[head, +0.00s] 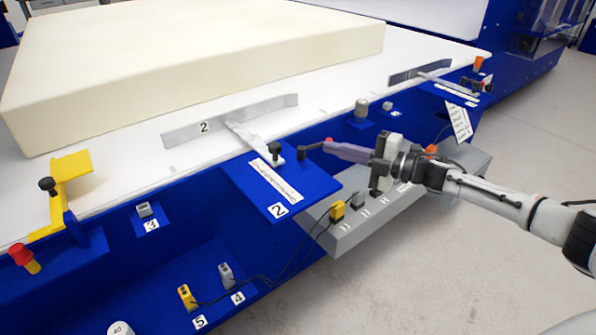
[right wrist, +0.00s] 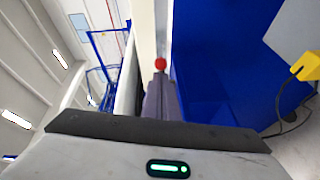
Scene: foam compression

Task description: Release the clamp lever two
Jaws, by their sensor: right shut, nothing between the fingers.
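Clamp two has a grey bar (head: 183,134) marked 2 on the white table top. Its grey arm (head: 250,137) reaches forward to a blue bracket (head: 315,184), also marked 2. A black knob (head: 275,148) stands at the arm's front end. The clamp lever (head: 312,146) is dark, sits just right of this knob and has a red ball tip. The red ball (right wrist: 160,64) shows just beyond the fingertips in the right wrist view. My right gripper (head: 328,149) is shut and empty, its purple-grey fingers pointing left beside the ball. I cannot tell whether they touch. My left gripper is out of view.
A large cream foam block (head: 190,70) lies on the white table. A second clamp bar (head: 405,75) is farther right. A yellow clamp (head: 62,185) stands at the left. A grey panel (head: 350,240) with plugs and cables hangs below the bracket. The floor at right is clear.

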